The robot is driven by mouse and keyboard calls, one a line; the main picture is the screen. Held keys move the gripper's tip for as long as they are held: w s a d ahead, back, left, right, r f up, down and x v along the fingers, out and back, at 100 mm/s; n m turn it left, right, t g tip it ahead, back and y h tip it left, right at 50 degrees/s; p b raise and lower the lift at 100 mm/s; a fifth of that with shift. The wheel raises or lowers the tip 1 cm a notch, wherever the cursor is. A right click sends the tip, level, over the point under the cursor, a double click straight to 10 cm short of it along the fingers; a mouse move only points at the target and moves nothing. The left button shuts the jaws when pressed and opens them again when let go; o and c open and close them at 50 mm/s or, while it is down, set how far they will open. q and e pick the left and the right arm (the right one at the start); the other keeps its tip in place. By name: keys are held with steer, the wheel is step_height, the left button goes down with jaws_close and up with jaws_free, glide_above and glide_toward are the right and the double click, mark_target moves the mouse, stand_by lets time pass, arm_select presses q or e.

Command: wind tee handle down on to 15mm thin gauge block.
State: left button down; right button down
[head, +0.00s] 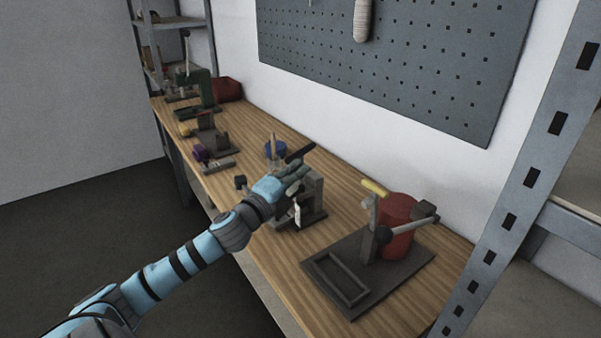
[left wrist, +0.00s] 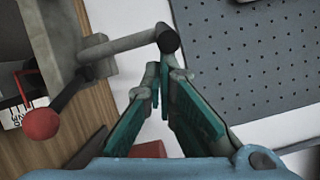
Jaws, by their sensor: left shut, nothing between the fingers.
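My left gripper (head: 297,172) is shut and empty, beside the upper part of a grey clamp-like fixture (head: 312,190) on the bench. In the left wrist view the teal fingers (left wrist: 163,78) lie close together. Just past their tips is a grey bar (left wrist: 125,43) with a round dark end (left wrist: 168,41), possibly the tee handle. I cannot tell whether the fingers touch it. A dark bar (head: 301,152) also shows by the gripper in the head view. I cannot make out the 15mm thin gauge block. My right gripper is not in view.
A red cylinder device (head: 398,225) on a dark base plate (head: 400,277) stands on the right of the bench. A red ball knob (left wrist: 40,123) shows in the wrist view. Several tools stand at the far left. A pegboard (head: 400,60) hangs behind.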

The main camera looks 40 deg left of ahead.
arm_select(q)
steer(key=shift+s+a+m+h, duration=0.1)
steer(key=shift+a+m+h, duration=0.15)
steer(key=shift+m+h, duration=0.3)
